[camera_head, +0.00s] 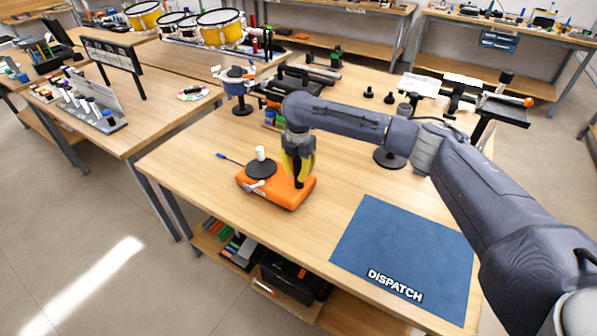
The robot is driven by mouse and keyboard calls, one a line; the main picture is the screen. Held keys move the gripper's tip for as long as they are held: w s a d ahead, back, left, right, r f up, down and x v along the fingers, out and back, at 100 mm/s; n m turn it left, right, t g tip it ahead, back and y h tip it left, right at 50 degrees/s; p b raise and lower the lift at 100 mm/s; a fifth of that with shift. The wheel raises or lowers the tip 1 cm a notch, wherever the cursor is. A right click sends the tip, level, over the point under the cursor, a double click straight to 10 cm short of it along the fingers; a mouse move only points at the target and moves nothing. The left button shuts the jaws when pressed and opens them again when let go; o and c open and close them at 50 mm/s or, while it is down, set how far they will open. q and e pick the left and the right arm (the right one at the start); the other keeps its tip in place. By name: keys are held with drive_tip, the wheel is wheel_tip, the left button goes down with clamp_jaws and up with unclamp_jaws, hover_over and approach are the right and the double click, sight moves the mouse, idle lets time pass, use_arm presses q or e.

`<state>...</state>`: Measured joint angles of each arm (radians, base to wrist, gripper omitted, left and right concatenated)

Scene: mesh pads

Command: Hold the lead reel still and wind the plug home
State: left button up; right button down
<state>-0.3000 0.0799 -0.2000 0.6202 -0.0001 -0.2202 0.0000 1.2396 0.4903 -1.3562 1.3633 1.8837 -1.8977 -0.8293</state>
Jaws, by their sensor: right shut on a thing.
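The lead reel appears to be the orange unit (290,199) on the near left part of the wooden table. A black disc with a white upright peg (260,154) sits on its left half, and a small pale crank (255,188) shows on its front side. A blue-ended piece (221,156), possibly the plug, lies on the table left of the reel, with a thin dark line running towards the disc. My right gripper (298,180) points down over the reel's right half, its yellow fingers shut on a dark upright part there. The fingers partly hide that part. My left gripper is out of view.
A blue DISPATCH mat (405,260) lies clear at the table's front right. A dark round base (389,159) stands behind my right arm. A dark-blue-topped stand (238,90) and black tools are at the back. Bare wood lies between reel and mat.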

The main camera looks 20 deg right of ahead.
drive_tip(key=shift+f, duration=0.65)
idle(1.1)
drive_tip(key=c, duration=2)
unclamp_jaws()
drive_tip(key=shift+f, duration=0.1)
clamp_jaws()
drive_tip(key=shift+f, duration=0.1)
